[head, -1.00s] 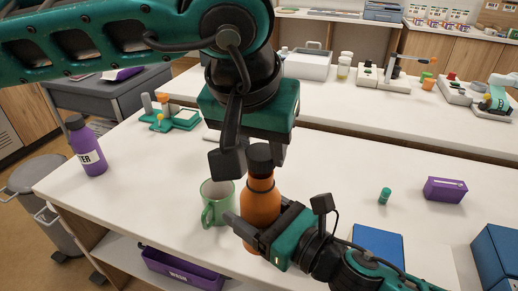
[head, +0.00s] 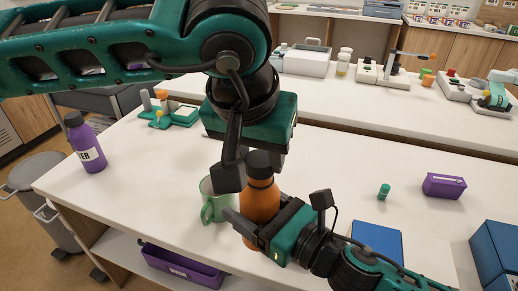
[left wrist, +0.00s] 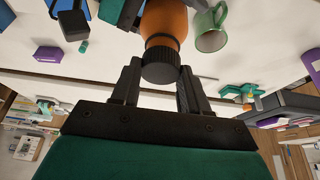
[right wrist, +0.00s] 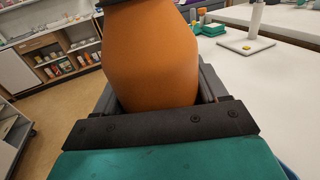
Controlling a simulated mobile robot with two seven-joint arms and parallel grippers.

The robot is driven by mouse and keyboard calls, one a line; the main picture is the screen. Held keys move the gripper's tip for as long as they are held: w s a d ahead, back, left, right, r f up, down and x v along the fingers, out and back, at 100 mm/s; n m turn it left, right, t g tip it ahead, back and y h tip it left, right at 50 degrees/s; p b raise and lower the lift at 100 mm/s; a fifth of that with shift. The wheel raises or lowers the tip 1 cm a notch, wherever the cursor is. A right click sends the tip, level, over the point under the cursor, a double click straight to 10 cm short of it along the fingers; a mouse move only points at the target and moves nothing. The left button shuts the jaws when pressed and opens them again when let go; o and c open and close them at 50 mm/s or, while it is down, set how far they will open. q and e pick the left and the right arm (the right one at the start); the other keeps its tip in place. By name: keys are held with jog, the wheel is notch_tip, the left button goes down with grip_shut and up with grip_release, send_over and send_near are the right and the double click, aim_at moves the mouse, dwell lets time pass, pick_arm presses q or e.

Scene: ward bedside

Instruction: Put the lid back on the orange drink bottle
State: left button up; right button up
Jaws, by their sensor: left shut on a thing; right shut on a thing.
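The orange drink bottle (head: 260,201) stands upright near the front of the white table. My right gripper (head: 243,226) is shut around its body; the orange body also fills the right wrist view (right wrist: 152,55). The dark lid (head: 259,164) is at the bottle's top, in line with the neck. My left gripper (head: 251,172) points down from above and is shut on the lid, which shows between its fingers in the left wrist view (left wrist: 160,66). The lid appears to touch the bottle's neck; whether it is fully seated I cannot tell.
A green mug (head: 209,205) stands just left of the bottle, close to both grippers. A purple bottle (head: 87,145) is at the far left. A small green vial (head: 384,190), a purple box (head: 443,186) and a blue box (head: 377,238) are at right. The table between is clear.

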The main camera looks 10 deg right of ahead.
pick_arm(q)
jog(key=shift+f, duration=0.55)
jog(key=m+g+h, duration=0.1)
jog(key=m, duration=0.3)
jog(key=shift+a+m, duration=0.1)
jog(key=shift+m, duration=0.2)
jog(key=m+g, duration=0.1)
jog(key=m, duration=0.1)
jog(key=m+g+h, duration=0.1)
jog(key=m, duration=0.2)
jog(key=shift+w, duration=0.15)
jog(key=o, duration=1)
jog(key=shift+r, duration=0.1)
jog(key=shift+r, duration=2.2)
jog(key=shift+c, duration=0.4)
